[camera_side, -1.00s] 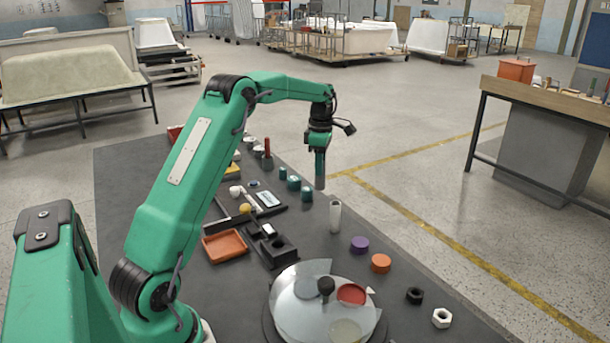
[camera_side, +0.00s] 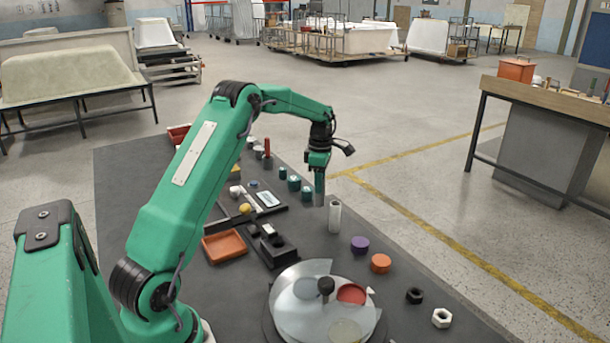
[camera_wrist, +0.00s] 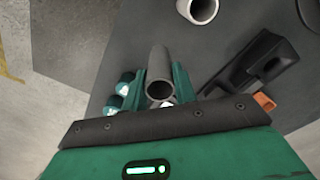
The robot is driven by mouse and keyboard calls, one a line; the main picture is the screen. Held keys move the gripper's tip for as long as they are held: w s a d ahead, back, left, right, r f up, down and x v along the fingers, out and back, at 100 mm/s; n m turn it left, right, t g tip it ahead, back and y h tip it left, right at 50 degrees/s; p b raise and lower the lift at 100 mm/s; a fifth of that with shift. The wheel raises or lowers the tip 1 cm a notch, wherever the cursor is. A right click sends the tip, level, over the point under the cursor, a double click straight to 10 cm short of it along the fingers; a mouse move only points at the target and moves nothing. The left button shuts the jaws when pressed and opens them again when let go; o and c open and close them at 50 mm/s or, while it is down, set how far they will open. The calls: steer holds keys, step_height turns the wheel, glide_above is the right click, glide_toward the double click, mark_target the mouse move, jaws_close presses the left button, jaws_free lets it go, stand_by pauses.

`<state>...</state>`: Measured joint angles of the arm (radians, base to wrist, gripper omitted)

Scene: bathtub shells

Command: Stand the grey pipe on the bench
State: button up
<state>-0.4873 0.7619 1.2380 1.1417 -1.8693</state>
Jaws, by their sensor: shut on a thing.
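My gripper (camera_side: 319,172) is shut on the grey pipe (camera_side: 319,188) and holds it upright, pointing down, over the right side of the dark bench (camera_side: 370,290). In the wrist view the grey pipe (camera_wrist: 158,68) sits between the two green fingers (camera_wrist: 160,88), its open end facing the camera. I cannot tell whether its lower end touches the bench. A pale, cream-white pipe (camera_side: 335,218) stands upright close by, to the right and nearer the side camera. It also shows at the top of the wrist view (camera_wrist: 202,8), apart from the grey pipe.
Several teal cylinders (camera_side: 307,194) stand just left of the pipe. A black block fixture (camera_side: 276,252) and an orange tray (camera_side: 225,245) lie further left. A purple disc (camera_side: 360,244), an orange disc (camera_side: 380,263) and a round plate with a knob (camera_side: 310,318) lie nearer the side camera.

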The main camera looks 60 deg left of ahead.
steer(key=shift+f, duration=2.15)
steer(key=shift+f, duration=0.15)
steer(key=o, duration=1)
steer(key=shift+c, duration=0.2)
step_height(320, 180, up, 12)
steer(key=shift+r, duration=0.2)
